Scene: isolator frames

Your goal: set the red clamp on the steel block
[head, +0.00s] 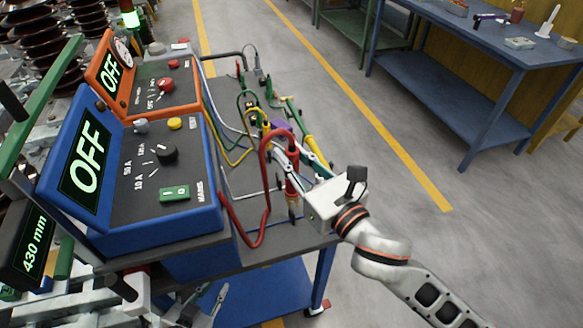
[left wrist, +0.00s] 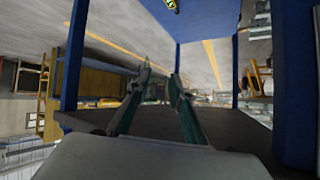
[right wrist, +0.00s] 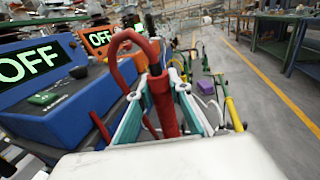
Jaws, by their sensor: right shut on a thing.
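The red clamp (head: 292,186) has a red handle and a thick red cable looping from its top. My right gripper (head: 303,172) is shut on it beside the cart's right edge. In the right wrist view the red clamp (right wrist: 163,105) stands between the two teal and white fingers. My left gripper (head: 207,304) is low at the cart's near side. In the left wrist view its fingers (left wrist: 160,82) are apart with nothing between them. I cannot make out the steel block for certain in any view.
A blue test box (head: 150,190) and an orange one (head: 155,85), both reading OFF, fill the cart's left side. Yellow, green and other clamps and a purple object (head: 282,127) crowd its right edge. A blue workbench (head: 460,60) stands at right; the floor between is clear.

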